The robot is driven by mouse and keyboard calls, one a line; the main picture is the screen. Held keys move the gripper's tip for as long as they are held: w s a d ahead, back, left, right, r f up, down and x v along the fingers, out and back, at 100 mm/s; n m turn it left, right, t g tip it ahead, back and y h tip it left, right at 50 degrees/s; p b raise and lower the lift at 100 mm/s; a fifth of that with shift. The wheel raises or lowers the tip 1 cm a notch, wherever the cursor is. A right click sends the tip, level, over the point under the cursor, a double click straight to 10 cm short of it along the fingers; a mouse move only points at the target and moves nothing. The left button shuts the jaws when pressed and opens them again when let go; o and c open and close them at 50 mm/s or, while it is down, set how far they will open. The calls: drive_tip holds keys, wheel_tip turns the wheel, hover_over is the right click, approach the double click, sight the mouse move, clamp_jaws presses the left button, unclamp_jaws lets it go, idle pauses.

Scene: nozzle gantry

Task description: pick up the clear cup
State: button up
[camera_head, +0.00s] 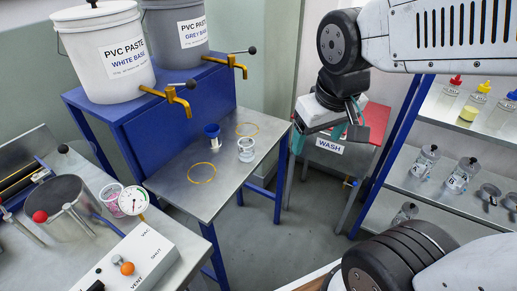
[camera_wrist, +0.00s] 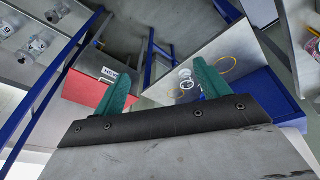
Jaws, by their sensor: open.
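A clear cup (camera_head: 246,150) stands upright on the steel-topped table, near its right edge. In the wrist view, a small pale cup shape (camera_wrist: 186,79) shows on the table between my fingers' directions, too small to make out well. My gripper (camera_head: 328,136) is open and empty, with its two green fingers spread apart. It hangs in the air to the right of the table, in front of the red-topped stand and well apart from the cup. Both fingers also show in the wrist view (camera_wrist: 164,80).
Yellow rings (camera_head: 201,173) mark the tabletop. Paste buckets (camera_head: 105,52) with brass taps (camera_head: 178,98) stand behind. A red-topped WASH stand (camera_head: 372,128) and bottle shelves (camera_head: 440,148) are at right.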

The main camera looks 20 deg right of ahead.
drive_tip(key=w+d+f+n+t, duration=0.1)
drive_tip(key=w+f, duration=0.2)
drive_tip(key=w, duration=0.4)
drive_tip(key=w+d+f+t, duration=0.1)
drive_tip(key=w+f+t, duration=0.1)
drive_tip(key=w+f, duration=0.3)
drive_tip(key=n+t+y, duration=0.2)
drive_tip(key=t, duration=0.2)
approach(252, 148)
drive_tip(key=w+d+r, duration=0.1)
drive_tip(key=w+d, duration=0.2)
drive_tip(key=d, duration=0.1)
drive_tip(key=a+f+y, duration=0.1)
drive_tip(key=f, duration=0.1)
drive_tip(key=w+a+f+t+y, duration=0.1)
drive_tip(key=f, duration=0.1)
drive_tip(key=w+a+f+n+t+y, duration=0.1)
drive_tip(key=shift+w+a+f, duration=0.1)
drive_tip(key=shift+w+f, duration=0.05)
drive_tip(key=shift+f, duration=0.25)
drive_tip(key=shift+a+f+t+y, duration=0.3)
drive_tip(key=shift+f, duration=0.05)
drive_tip(key=x, duration=0.7)
drive_tip(key=shift+w+a+f, duration=0.15)
drive_tip(key=shift+w+a, duration=0.1)
drive_tip(key=shift+w, duration=0.05)
drive_tip(key=shift+c, duration=0.3)
drive_tip(key=c, duration=1)
